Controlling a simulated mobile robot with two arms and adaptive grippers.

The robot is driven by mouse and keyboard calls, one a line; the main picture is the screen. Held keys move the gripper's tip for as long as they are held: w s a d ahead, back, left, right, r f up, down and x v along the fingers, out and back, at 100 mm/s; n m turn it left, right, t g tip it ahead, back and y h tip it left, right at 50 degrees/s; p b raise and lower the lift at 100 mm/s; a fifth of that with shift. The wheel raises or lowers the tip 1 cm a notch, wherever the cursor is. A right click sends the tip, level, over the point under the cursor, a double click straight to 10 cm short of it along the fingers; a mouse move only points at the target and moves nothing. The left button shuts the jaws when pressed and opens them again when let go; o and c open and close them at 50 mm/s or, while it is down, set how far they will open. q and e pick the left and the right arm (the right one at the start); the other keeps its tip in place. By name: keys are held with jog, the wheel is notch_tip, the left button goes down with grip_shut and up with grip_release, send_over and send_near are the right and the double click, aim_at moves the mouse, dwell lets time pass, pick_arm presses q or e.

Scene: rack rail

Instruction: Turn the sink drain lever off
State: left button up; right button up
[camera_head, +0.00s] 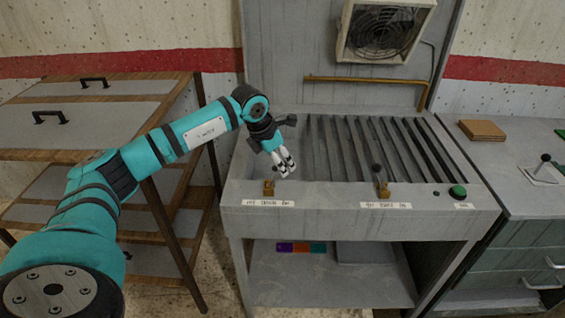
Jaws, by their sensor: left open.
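The grey sink unit (350,222) with a slatted rack has two brass-based levers on its front ledge. The left lever's brass base (268,187) sits above a white label (268,203); its upper part is hidden or hard to make out near my gripper. The right lever (379,178) stands upright with a dark knob, above another label (386,205). The label text is too blurred to tell surely which is the drain lever. My left gripper (287,167) is open, just above and right of the left lever's base. My right gripper is not in view.
A green button (457,191) is on the ledge's right end. A brass pipe (365,80) and a fan (385,31) are at the back. A drawer cabinet (90,115) stands left. The right counter holds a brown stack (481,130) and another lever (543,166).

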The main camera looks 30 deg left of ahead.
aim_at(276, 176)
pick_arm(q)
jog(key=shift+x, duration=1.35)
jog(key=shift+c, duration=0.4)
grip_shut()
